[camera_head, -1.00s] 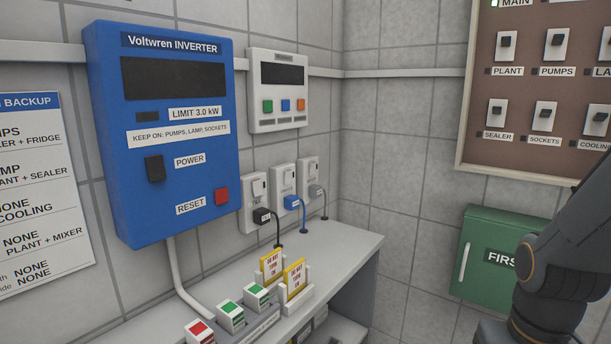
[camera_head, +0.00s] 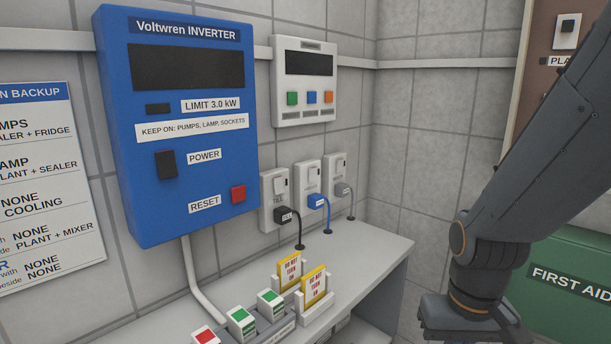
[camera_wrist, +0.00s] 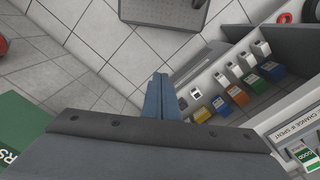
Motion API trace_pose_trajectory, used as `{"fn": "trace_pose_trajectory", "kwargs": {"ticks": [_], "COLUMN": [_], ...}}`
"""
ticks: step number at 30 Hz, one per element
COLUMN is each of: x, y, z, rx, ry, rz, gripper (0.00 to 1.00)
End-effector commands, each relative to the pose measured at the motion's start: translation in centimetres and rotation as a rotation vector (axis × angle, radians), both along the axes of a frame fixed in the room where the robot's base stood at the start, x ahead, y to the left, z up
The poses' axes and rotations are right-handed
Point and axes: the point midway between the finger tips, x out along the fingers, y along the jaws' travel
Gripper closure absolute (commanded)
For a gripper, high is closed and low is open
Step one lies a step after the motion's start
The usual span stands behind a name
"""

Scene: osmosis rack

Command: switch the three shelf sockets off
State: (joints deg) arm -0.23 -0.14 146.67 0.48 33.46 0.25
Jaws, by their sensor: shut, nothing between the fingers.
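Three white shelf sockets are on the wall above the shelf in the head view: the left one (camera_head: 273,199) with a black plug, the middle one (camera_head: 306,176) with a blue plug, the right one (camera_head: 334,170) with a grey plug. Each has a pale rocker switch above its plug; the switch positions are too small to tell. My gripper (camera_wrist: 162,80) shows in the wrist view with its fingers together and empty, pointing over the floor. It is well away from the sockets, which are outside the wrist view.
The blue inverter (camera_head: 180,120) and a white control box (camera_head: 306,82) hang nearby. Two yellow "do not turn on" tags (camera_head: 288,270) stand in holders on the shelf (camera_head: 372,258). A green first-aid box (camera_head: 570,275) is behind my arm. Several coloured cartridges (camera_wrist: 238,95) sit low in the wrist view.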

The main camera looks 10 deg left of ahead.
Motion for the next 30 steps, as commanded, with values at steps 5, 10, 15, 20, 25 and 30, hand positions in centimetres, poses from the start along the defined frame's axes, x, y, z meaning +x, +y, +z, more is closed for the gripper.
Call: {"fn": "trace_pose_trajectory", "kwargs": {"ticks": [5, 10, 15, 20, 25, 30], "x": [0.0, 1.5, 9.6, 21.2, 31.3, 37.3], "y": [0.0, -0.4, -2.0, -2.3, 0.3, 4.8], "z": [0.0, 0.0, 0.3, 2.4, 6.0, 10.2], "rx": [0.000, -0.011, -0.080, -0.197, -0.329, -0.464], "ry": [0.000, -0.037, -0.243, -0.551, -0.890, -1.244], "rz": [0.000, 0.036, 0.247, 0.592, 0.975, 1.325], "gripper": [1.00, 1.00, 1.00, 1.00, 1.00, 1.00]}}
